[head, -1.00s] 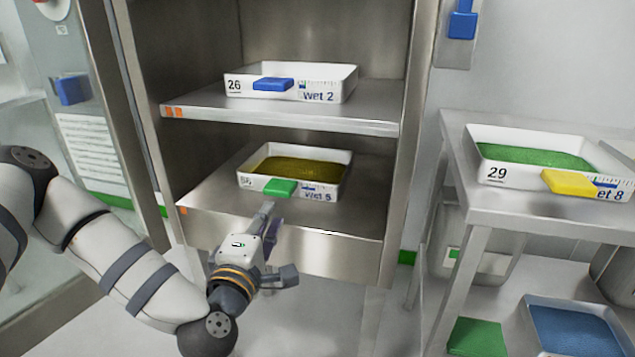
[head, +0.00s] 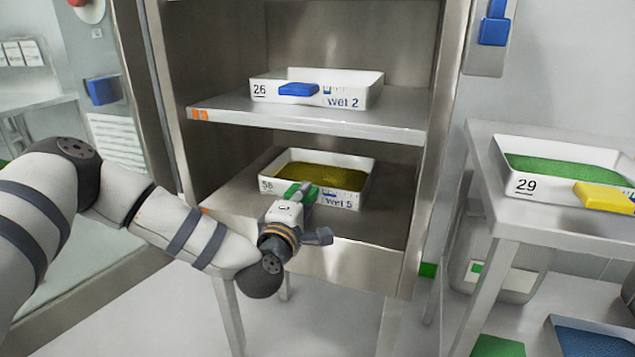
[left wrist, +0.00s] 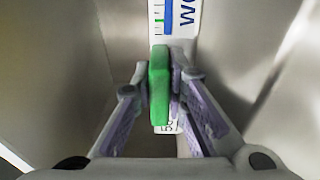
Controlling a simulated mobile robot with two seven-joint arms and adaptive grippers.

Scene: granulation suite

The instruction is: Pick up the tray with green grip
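The tray with the green grip (head: 345,201) is white, marked "wet 5", and holds a dark yellow material. It sits level on the lower shelf of the steel cabinet. Its green grip (left wrist: 159,88) sticks out from the front wall and is partly hidden by my gripper in the head view. My left gripper (head: 304,192) is at this grip, in front of the tray. In the left wrist view the fingers (left wrist: 159,78) lie close against both sides of the green grip and appear shut on it. My right gripper is not in view.
A white tray with a blue grip (head: 358,94), "wet 2", stands on the upper shelf (head: 300,119). Cabinet side walls flank the lower shelf. At right, a steel table (head: 500,217) bears a tray with a yellow grip (head: 537,186). More trays are low at right.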

